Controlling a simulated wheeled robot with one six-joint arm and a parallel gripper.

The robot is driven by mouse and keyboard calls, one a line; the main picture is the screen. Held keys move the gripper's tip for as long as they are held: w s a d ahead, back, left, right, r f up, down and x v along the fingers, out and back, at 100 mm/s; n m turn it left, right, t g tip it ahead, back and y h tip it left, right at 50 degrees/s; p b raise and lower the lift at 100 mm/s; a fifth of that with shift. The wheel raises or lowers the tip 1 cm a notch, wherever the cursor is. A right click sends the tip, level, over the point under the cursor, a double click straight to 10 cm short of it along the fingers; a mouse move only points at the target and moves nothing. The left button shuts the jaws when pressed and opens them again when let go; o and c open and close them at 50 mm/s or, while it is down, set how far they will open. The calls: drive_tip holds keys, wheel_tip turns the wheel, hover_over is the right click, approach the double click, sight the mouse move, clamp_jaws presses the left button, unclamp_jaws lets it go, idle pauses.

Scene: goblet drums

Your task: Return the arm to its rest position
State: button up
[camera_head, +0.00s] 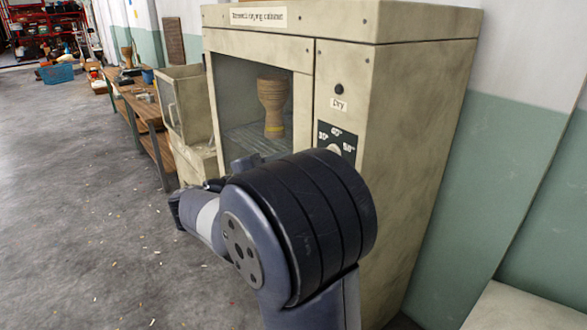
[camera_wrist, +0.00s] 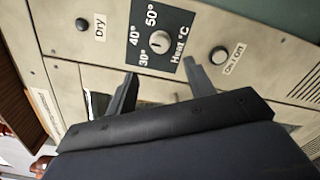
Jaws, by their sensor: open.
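My arm (camera_head: 300,215) fills the lower middle of the head view, bent in front of the drying cabinet. My gripper (camera_wrist: 159,68) shows in the wrist view with its two dark fingers spread apart and nothing between them. It faces the cabinet's control panel; the gap to the panel is hard to judge. In the head view my arm hides most of the gripper.
The beige drying cabinet (camera_head: 410,110) stands close on the right. A wooden goblet drum (camera_head: 272,105) stands upright inside. Its panel has a heat knob (camera_wrist: 159,41), a Dry button (camera_wrist: 82,24) and an On/Off button (camera_wrist: 219,55). A workbench (camera_head: 140,120) stands beyond; left floor is open.

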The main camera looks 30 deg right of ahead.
drive_tip(key=shift+d, duration=0.15)
drive_tip(key=d, duration=1)
drive_tip(key=shift+w+d+p, duration=0.3)
drive_tip(key=shift+w+p, duration=0.05)
drive_tip(key=shift+w, duration=0.1)
drive_tip(key=a+n+p, duration=1)
drive_tip(key=n+p, duration=0.1)
drive_tip(key=p, duration=0.6)
drive_tip(key=shift+s+n, duration=0.25)
drive_tip(key=shift+n, duration=0.15)
idle(2.2)
